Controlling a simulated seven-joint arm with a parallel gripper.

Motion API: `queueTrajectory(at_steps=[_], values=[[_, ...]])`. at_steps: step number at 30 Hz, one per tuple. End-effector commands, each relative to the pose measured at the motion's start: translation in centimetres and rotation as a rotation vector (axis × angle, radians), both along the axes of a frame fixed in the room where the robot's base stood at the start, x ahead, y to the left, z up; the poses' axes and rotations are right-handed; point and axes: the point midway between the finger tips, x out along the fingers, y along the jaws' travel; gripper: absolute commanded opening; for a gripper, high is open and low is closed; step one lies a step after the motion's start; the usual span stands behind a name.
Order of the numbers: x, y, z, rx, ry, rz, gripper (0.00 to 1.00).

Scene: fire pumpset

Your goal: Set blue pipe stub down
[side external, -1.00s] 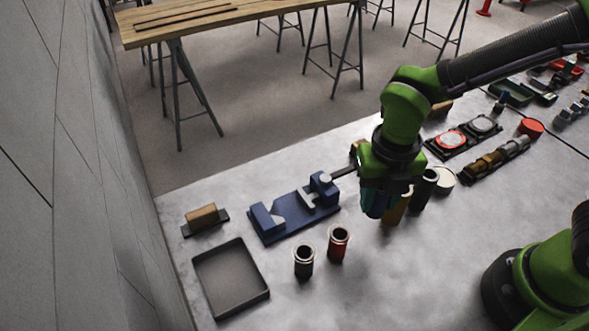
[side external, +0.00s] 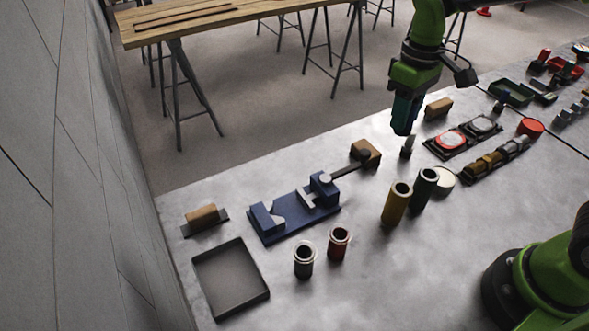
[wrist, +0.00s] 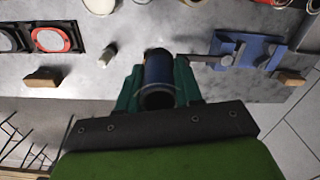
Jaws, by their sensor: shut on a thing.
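My gripper (side external: 403,118) is above the far edge of the grey table (side external: 340,290), in the upper right of the side view. Its teal fingers are shut on the blue pipe stub (wrist: 158,72). In the wrist view the stub sits between the fingers (wrist: 158,88), its round open end facing the camera. In the side view the fingers largely hide the stub. It appears held above the table, though the exact gap is not clear.
A small grey piece (side external: 407,146) stands just below my gripper. Yellow (side external: 396,206) and dark green (side external: 423,190) pipes stand nearer the camera. A blue vise-like fixture (side external: 295,212), red (side external: 339,243) and dark (side external: 304,262) stubs and an empty tray (side external: 231,278) are left.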

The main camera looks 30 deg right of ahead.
Motion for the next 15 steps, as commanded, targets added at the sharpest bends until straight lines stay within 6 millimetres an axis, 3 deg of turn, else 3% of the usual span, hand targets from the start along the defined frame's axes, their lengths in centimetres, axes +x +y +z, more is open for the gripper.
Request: queueTrajectory(at_steps=[3, 8, 11, 15], values=[[1.1, -3.3, 0.9, -0.006, -0.014, -0.184, 0.0], [1.5, -4.6, 0.9, -0.011, -0.019, -0.216, 0.0], [1.5, -2.9, 0.0, -0.009, -0.017, -0.17, 0.0], [2.5, 2.2, -1.7, -0.01, -0.017, -0.121, 0.0]])
